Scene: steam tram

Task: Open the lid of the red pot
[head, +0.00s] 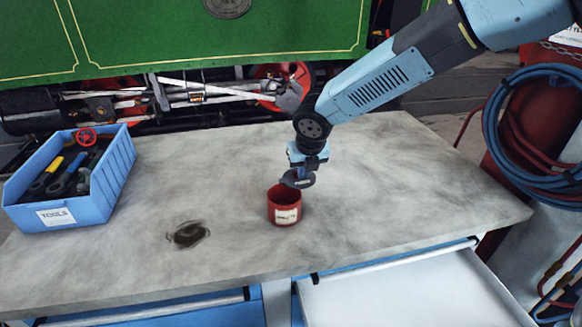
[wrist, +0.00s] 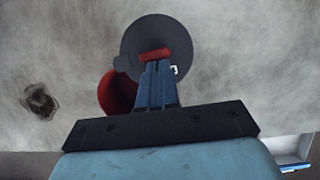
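The red pot (head: 284,212) stands upright on the bench top, with a pale label on its front. Its mouth is at least partly uncovered, and red inner wall shows. The dark grey round lid (head: 295,181) is above the pot's back right rim, tilted in the head view. I cannot tell whether it touches the rim. My gripper (head: 304,168) is above the pot. In the wrist view, my gripper (wrist: 155,64) is shut on the red handle of the lid (wrist: 178,38). The pot (wrist: 116,95) shows there to the left, partly hidden by the lid and fingers.
A blue tool box (head: 90,200) with several tools stands at the bench's left. A dark stain (head: 188,234) marks the bench top (head: 220,150). A drawer (head: 415,295) is open at the front right. The bench around the pot is clear.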

